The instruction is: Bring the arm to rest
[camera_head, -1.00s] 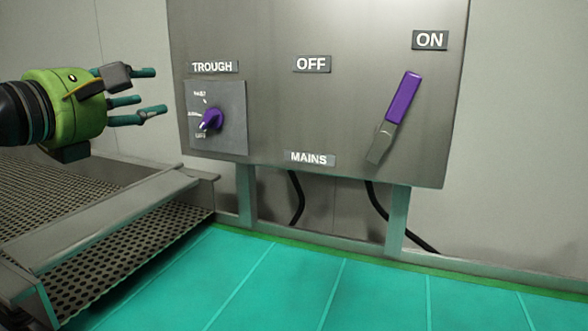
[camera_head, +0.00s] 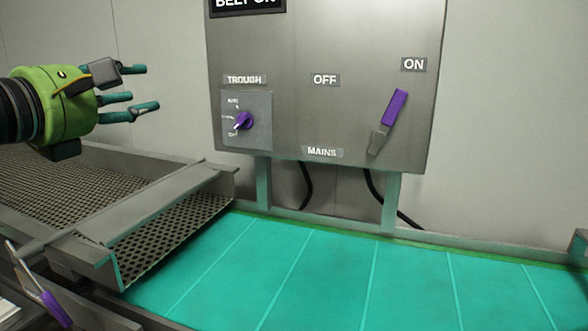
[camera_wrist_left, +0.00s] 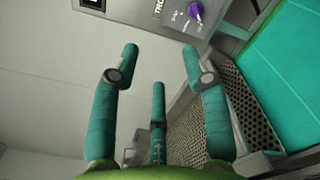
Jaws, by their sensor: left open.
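My left gripper (camera_head: 142,92) is at the left of the head view, a green hand with teal fingers. Its fingers are spread open with nothing between them. It is to the left of the grey control panel (camera_head: 300,125) and apart from it. In the left wrist view the open fingers (camera_wrist_left: 160,75) point toward the wall and the panel's edge. My right gripper is not in view.
The panel carries a purple TROUGH knob (camera_head: 243,121) and a purple-handled MAINS lever (camera_head: 394,107) tilted up toward ON. Below the gripper is a perforated metal trough (camera_head: 170,235). A teal belt (camera_head: 330,275) runs along the front. A second purple-handled lever (camera_head: 55,308) is at lower left.

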